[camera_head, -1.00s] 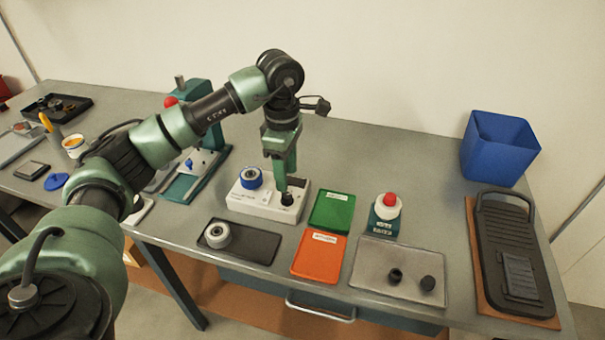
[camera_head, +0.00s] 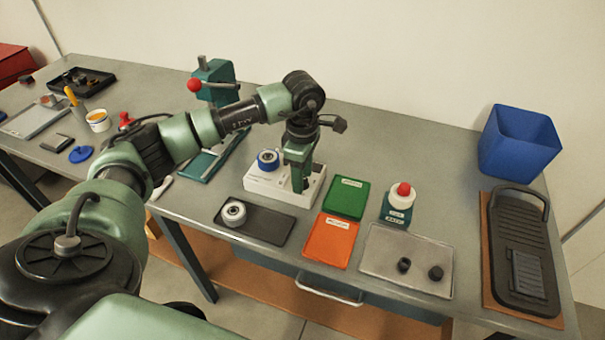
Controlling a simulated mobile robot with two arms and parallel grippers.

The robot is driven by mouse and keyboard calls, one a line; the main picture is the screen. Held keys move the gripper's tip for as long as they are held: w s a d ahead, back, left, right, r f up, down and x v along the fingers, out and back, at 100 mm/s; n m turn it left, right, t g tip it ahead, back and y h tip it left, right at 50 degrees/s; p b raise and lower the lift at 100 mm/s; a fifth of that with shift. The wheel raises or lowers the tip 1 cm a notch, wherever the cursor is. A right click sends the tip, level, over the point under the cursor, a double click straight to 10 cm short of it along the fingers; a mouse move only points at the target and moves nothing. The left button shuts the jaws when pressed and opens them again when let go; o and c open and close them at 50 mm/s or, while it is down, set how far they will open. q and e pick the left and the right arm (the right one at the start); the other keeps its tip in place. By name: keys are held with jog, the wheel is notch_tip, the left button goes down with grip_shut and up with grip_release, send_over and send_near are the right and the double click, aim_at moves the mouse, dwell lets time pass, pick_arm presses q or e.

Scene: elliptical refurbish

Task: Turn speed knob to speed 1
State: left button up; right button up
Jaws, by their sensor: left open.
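A white control box (camera_head: 272,187) stands on the grey workbench, with a blue-ringed round part (camera_head: 268,160) on its left top. My left gripper (camera_head: 299,187) points down at the box's right end, open, with its fingers close to the box top. The black speed knob at that end is now mostly hidden behind the fingers. I cannot tell whether they touch it, and its setting cannot be read. My right gripper is not in view.
In front lie a black tray (camera_head: 270,226) with a white roller, green (camera_head: 346,197) and orange (camera_head: 331,241) plates, and a grey mat (camera_head: 385,263) with two black knobs. A red-topped button unit (camera_head: 399,204) stands right. A blue bin (camera_head: 519,142) is at the back right.

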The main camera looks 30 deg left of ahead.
pick_arm(q)
jog(key=c, duration=0.8)
grip_shut()
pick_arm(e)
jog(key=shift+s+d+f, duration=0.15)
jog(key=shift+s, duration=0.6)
